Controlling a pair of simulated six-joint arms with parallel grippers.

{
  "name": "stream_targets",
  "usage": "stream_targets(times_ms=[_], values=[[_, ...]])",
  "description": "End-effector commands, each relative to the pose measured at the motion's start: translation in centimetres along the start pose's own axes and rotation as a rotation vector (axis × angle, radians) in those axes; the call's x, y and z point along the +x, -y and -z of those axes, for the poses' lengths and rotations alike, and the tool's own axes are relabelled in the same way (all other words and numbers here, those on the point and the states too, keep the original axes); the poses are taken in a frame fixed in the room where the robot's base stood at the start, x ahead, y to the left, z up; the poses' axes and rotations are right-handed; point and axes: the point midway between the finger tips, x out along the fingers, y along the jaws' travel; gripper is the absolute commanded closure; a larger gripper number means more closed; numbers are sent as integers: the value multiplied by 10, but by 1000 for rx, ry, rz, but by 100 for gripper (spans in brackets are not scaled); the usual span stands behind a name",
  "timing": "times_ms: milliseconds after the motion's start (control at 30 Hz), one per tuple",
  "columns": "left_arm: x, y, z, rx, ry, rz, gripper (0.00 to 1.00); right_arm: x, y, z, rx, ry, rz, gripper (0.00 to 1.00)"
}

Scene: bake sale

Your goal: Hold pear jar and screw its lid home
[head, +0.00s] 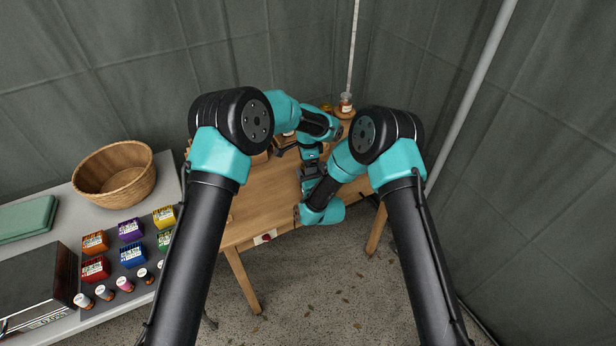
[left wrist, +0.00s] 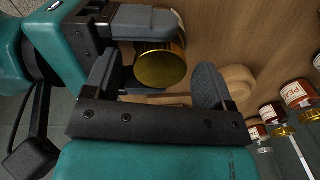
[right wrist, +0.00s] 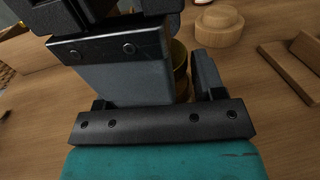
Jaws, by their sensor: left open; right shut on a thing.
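A jar with a gold lid (left wrist: 160,66) is in the left wrist view, seen from the lid end; its label is hidden, so I cannot read whether it is pear. My right gripper (left wrist: 145,22) is shut on the jar, one finger showing across its side. My left gripper (left wrist: 158,88) is open, its fingers to either side of the lid, with gaps visible. In the right wrist view, a sliver of the gold lid (right wrist: 179,54) shows between my right gripper's fingers (right wrist: 185,80); a dark gripper part hides the rest. In the head view my arms hide the jar.
Several labelled jars (left wrist: 297,95) stand at the right in the left wrist view. A round wooden piece (right wrist: 218,26) and a wooden frame (right wrist: 290,65) lie on the wooden table (head: 262,200). A side table holds a basket (head: 115,175) and coloured boxes (head: 95,268).

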Motion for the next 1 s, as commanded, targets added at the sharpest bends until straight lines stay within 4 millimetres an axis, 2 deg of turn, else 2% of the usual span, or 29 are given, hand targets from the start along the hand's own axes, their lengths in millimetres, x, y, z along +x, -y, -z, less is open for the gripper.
stream_targets(times_ms=[400,700,833,1000], values=[[-41,0,0,1,-1,2,23,0,0,0,0,0,0,100],[-45,0,0,0,-1,1,23,0,0,0,0,0,0,100],[-47,0,0,-11,-1,1,27,0,0,0,0,0,0,100],[-60,0,0,-107,-1,2,27,0,0,0,0,0,0,100]])
